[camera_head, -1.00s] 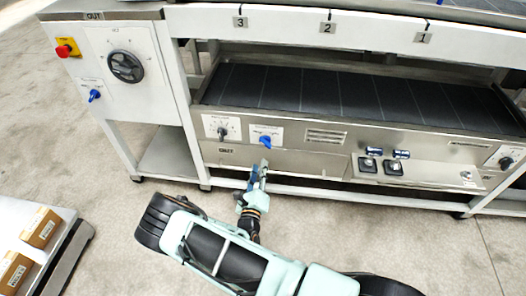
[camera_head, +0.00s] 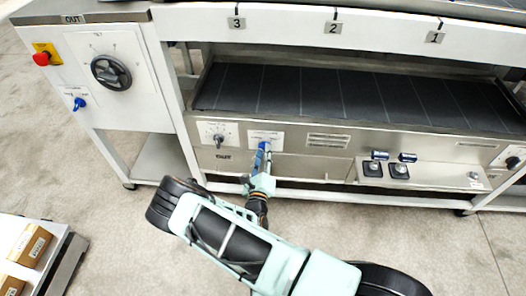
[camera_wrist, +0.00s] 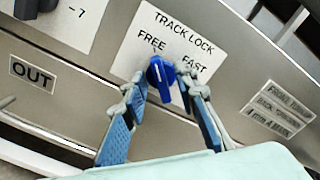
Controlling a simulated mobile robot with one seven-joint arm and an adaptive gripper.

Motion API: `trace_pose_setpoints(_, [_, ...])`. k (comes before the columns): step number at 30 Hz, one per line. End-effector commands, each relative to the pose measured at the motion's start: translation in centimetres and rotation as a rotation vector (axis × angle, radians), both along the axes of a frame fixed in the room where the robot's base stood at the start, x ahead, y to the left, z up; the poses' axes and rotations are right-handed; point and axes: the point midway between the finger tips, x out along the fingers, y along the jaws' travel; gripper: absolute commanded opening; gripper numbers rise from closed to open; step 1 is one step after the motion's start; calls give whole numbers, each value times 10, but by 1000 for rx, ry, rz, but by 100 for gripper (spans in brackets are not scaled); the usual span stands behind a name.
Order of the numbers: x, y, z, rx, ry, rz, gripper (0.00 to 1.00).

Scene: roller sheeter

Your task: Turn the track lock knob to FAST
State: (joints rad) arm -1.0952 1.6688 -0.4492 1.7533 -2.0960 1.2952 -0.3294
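The blue track lock knob (camera_wrist: 160,75) sits on a white label plate (camera_wrist: 170,38) reading TRACK LOCK, with FREE at left and FAST at right. Its pale mark seems to sit on the upper side, nearer FREE, though this is hard to read. My gripper (camera_wrist: 162,83) is open, with one blue-padded finger on each side of the knob and its tips near the panel. A gap shows between the knob and each finger; I cannot tell how deep the tips reach. In the head view my gripper (camera_head: 263,150) covers most of the knob.
A black knob (camera_head: 218,140) is on the plate to the left. A large dial (camera_head: 111,72), a red button (camera_head: 41,59) and another blue knob (camera_head: 79,103) are on the left cabinet.

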Motion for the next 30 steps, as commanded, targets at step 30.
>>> trace_pose_setpoints(30, [0,0,2,79,-3,0,0])
